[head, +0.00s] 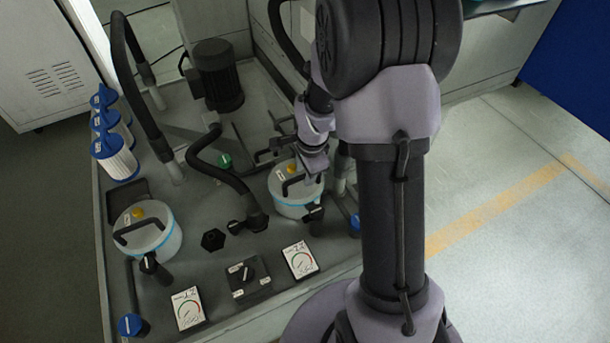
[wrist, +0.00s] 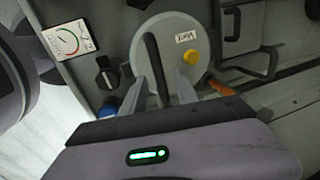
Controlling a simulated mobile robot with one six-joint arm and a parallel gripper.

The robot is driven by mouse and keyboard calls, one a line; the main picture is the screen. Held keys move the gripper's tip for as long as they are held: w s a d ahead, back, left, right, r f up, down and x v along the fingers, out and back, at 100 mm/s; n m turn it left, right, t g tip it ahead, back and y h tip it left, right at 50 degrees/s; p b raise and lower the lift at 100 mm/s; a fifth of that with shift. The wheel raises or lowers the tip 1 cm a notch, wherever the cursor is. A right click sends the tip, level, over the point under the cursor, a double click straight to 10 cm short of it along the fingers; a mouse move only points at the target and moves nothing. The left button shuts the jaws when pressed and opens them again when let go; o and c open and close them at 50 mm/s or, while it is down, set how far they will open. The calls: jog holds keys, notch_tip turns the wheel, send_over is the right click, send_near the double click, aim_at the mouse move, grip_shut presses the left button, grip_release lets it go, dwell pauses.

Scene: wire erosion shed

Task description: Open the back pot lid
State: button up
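Two round grey pots with black bar handles and yellow knobs stand on the machine deck. One pot (head: 147,240) is at the left and another pot (head: 290,203) is at the right, under my arm; both lids look closed. I cannot tell for sure which is the back pot. My gripper (head: 308,172) is at the right pot's lid. In the wrist view this lid (wrist: 201,48) has a white label and a yellow knob. My gripper (wrist: 163,92) is open, with one finger on each side of the black handle (wrist: 152,52). Contact cannot be told.
Two gauges (head: 187,308) (head: 299,260) and a black switch box (head: 246,280) lie along the front edge. Black hoses (head: 215,160), a motor (head: 217,75) and blue-topped filters (head: 115,155) stand around the pots. An orange handle (wrist: 219,86) is close by my right finger.

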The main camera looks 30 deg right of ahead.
grip_shut()
dwell(1.5)
